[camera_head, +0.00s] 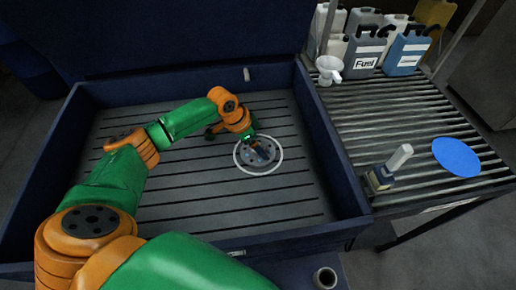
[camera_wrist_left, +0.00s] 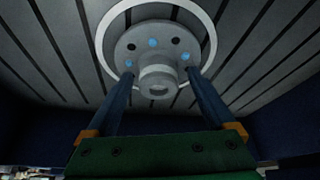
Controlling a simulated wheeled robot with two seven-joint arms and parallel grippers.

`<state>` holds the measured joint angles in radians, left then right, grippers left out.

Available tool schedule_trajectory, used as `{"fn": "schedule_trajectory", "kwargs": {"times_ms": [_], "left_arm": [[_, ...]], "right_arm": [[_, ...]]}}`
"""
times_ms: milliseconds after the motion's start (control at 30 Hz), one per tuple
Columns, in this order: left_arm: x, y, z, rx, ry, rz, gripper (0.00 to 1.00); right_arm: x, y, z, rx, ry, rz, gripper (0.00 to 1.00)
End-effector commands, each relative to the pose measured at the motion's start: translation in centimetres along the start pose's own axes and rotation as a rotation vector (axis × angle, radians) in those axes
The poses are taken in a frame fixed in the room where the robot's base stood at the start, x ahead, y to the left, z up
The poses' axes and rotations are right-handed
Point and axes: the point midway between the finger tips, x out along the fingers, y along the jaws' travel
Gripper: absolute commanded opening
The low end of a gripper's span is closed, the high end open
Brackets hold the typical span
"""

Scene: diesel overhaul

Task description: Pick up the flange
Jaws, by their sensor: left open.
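The flange (camera_wrist_left: 143,43) is a grey round disc with several holes and a raised hub, lying on the slatted floor of the blue bin. A white ring (camera_wrist_left: 104,22) surrounds it on the slats. The flange also shows in the head view (camera_head: 250,156), partly covered by my gripper. My left gripper (camera_head: 262,150) is open over the flange. In the left wrist view its two blue fingers (camera_wrist_left: 157,82) stand apart, one on each side of the hub. I cannot tell whether they touch it. My right gripper is not in view.
The blue bin (camera_head: 327,150) has raised walls around the flange. The bin floor around the flange is mostly clear.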

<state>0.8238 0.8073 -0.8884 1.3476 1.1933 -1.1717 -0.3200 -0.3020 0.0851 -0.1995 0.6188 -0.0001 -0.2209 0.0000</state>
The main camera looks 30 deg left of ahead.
Motion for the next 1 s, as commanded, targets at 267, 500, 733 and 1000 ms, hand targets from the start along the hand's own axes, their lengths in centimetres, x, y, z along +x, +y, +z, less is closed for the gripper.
{"fn": "schedule_trajectory", "kwargs": {"times_ms": [267,500,733,1000], "left_arm": [[0.0,0.0,0.0,-0.001,0.0,0.0,0.42],[-0.1,0.0,0.0,-0.001,0.0,0.0,0.0],[-0.1,0.0,0.0,-0.001,0.002,-0.001,0.0],[-2.5,-0.1,-1.2,0.001,0.007,-0.002,0.0]], "right_arm": [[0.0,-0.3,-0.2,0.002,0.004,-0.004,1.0],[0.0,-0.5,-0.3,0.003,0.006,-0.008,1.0],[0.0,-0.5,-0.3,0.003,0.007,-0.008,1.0],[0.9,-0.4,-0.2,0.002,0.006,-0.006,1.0]]}}
